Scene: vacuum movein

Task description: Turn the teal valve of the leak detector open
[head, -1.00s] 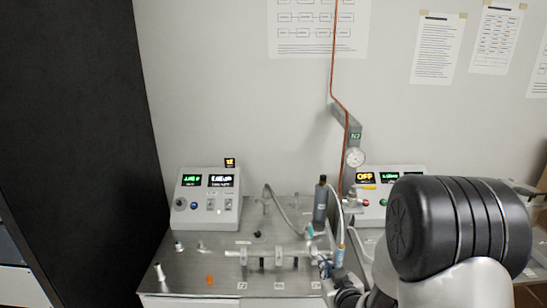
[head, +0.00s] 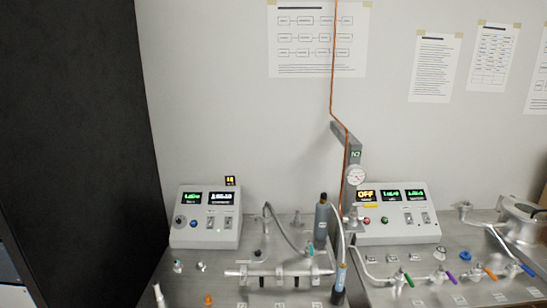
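A small teal part (head: 310,250), which looks like the teal valve handle, stands on the bench just left of the foot of a dark grey cylinder (head: 321,222). It is small, and I cannot tell whether the valve is open or closed. A horizontal metal manifold tube (head: 262,272) on short stands runs in front of it. A console with an amber "OFF" display (head: 365,195) and green displays stands behind to the right. I cannot tell from labels which unit is the leak detector. My gripper is not in view.
Another console (head: 206,218) stands at the back left. Coloured handles, green (head: 408,280), purple (head: 451,278), orange (head: 490,274) and blue (head: 528,270), line the right bench. A pale tube runs down to a blue-banded cylinder (head: 340,280). A dark panel (head: 75,150) borders the left.

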